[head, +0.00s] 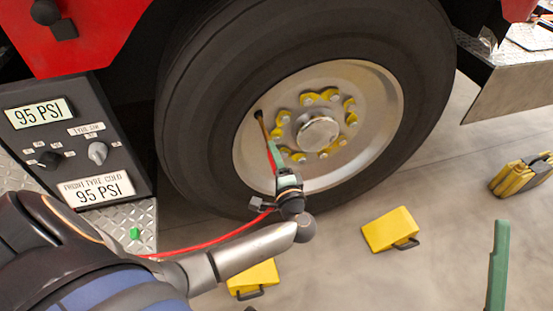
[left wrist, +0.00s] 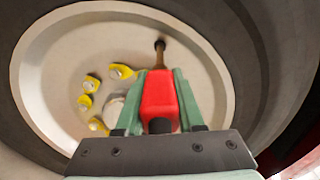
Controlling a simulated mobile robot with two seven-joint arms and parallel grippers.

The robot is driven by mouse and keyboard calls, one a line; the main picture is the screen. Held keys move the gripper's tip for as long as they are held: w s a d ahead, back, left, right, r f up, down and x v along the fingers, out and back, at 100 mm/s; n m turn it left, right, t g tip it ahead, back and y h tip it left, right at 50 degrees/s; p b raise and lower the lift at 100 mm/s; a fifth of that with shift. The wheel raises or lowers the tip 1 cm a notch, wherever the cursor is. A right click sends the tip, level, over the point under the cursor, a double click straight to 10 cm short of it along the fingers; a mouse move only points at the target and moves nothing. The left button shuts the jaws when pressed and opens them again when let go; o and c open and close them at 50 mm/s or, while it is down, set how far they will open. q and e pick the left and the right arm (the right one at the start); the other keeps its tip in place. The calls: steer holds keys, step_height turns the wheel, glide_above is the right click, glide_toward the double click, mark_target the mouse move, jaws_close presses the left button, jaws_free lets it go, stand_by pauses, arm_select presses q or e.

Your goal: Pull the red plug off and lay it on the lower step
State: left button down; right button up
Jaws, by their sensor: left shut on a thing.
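The red plug (left wrist: 160,96) is a red block between the two green fingers of my left gripper (left wrist: 160,92) in the left wrist view. The gripper is shut on it. In the head view my left gripper (head: 276,162) is in front of the wheel rim, with a sliver of red beside its fingers. A brass valve stem (left wrist: 160,56) lies in line with the plug's far end; I cannot tell whether they are joined. A diamond-plate step (head: 120,217) is at lower left. A green finger, seemingly my right gripper's (head: 497,265), shows at lower right; its opening is not visible.
A red hose (head: 215,241) runs from near my left gripper to the step, where a small green piece (head: 135,233) stands. The big tyre (head: 190,130) is close behind. Yellow chocks (head: 391,229) lie on the floor. A gauge panel (head: 95,150) stands left.

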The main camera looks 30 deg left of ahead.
arm_select(q)
steer(key=shift+p+v, duration=0.45)
steer(key=shift+v, duration=2.55)
